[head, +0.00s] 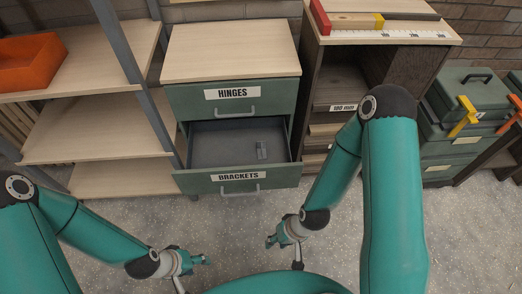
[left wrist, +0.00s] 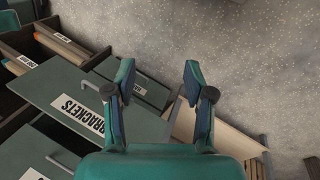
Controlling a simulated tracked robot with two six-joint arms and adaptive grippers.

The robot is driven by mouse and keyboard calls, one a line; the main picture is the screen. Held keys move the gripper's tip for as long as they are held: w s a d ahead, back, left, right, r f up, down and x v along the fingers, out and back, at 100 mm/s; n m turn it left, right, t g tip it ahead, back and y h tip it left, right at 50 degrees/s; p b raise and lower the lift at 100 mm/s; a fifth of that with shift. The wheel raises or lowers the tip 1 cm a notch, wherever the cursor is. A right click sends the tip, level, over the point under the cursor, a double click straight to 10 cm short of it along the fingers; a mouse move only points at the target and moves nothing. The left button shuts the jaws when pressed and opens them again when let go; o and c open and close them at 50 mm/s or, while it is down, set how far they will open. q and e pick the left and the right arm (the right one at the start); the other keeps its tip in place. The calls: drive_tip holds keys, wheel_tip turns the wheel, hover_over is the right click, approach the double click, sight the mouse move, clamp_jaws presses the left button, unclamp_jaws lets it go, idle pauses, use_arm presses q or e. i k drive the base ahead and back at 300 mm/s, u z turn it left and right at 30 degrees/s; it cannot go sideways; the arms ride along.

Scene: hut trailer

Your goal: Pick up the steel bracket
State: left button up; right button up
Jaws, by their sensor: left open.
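The steel bracket (head: 261,150) is a small grey piece lying inside the pulled-out BRACKETS drawer (head: 212,184), toward its right side. My left gripper (head: 203,259) is below and in front of the drawer in the head view, apart from it. In the left wrist view my left gripper (left wrist: 159,70) is open with nothing between its fingers. The BRACKETS drawer front (left wrist: 65,88) shows beside it there, but I cannot make out the bracket. My right gripper (head: 271,242) is to the right of the left one, away from the drawer; its fingers are too small to read.
The shut HINGES drawer (head: 232,97) and the cabinet's wooden top (head: 230,50) overhang the back of the open drawer. Open shelves (head: 98,128) with a grey post stand left, an orange bin (head: 30,62) on top. A dark cubby unit (head: 345,75) stands right. The floor in front is clear.

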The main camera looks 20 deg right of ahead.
sight(261, 145)
drive_tip(key=z, duration=1.15)
drive_tip(key=i, duration=0.15)
drive_tip(key=u, duration=2.7)
drive_tip(key=k, duration=1.05)
drive_tip(key=z, duration=0.9)
drive_tip(key=i, duration=1)
